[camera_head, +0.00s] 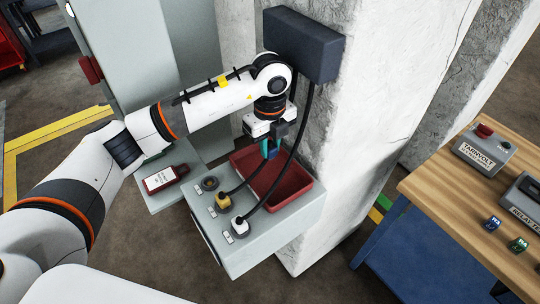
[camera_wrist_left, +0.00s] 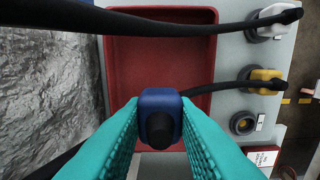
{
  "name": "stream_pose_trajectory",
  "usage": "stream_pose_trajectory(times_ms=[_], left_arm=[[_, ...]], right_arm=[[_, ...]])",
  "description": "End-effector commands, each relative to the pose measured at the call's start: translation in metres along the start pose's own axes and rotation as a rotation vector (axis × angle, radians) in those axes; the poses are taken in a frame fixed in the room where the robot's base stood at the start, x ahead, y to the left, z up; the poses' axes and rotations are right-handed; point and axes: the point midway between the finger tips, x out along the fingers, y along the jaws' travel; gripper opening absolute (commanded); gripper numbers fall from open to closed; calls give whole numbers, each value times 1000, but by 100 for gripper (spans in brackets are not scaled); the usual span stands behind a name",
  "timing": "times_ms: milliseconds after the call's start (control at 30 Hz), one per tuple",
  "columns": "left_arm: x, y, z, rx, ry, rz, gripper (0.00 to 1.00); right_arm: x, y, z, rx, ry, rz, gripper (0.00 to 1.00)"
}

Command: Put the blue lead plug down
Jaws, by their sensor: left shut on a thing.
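My left gripper (camera_head: 270,149) is shut on the blue lead plug, above the red tray. In the left wrist view the blue lead plug (camera_wrist_left: 160,101) sits between the teal fingers (camera_wrist_left: 160,130), with its dark round end towards the camera. The red tray (camera_wrist_left: 190,55) lies below it, and its bare floor shows no object. In the head view the red tray (camera_head: 298,197) is set in the top of a grey cabinet (camera_head: 262,243). My right gripper is not in view.
Beside the tray are an empty round socket (camera_head: 209,184), a yellow plug (camera_head: 223,200) and a white plug (camera_head: 239,227). Black cables hang from a dark box (camera_head: 303,45) on the concrete pillar. A red labelled item (camera_head: 163,178) lies left; a wooden workbench (camera_head: 440,195) stands right.

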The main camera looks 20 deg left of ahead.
Motion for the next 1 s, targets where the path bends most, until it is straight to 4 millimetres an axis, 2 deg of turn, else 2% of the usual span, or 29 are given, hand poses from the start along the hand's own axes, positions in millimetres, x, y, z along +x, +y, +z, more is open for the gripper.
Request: stream_pose_trajectory(times_ms=[100, 333, 467, 600, 967, 1000], left_arm=[[18, -4, 0, -1, -2, -5, 0], [39, -4, 0, -1, -2, -4, 0], [60, -4, 1, -1, -3, -6, 0], [67, 0, 0, -2, -1, -2, 0], [74, 0, 0, -1, -1, -1, 0], [74, 0, 0, -1, -1, -1, 26]], right_arm=[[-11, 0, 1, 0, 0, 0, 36], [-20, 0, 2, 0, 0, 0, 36], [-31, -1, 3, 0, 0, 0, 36], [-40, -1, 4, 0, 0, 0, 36], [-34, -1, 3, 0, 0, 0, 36], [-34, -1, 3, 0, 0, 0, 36]])
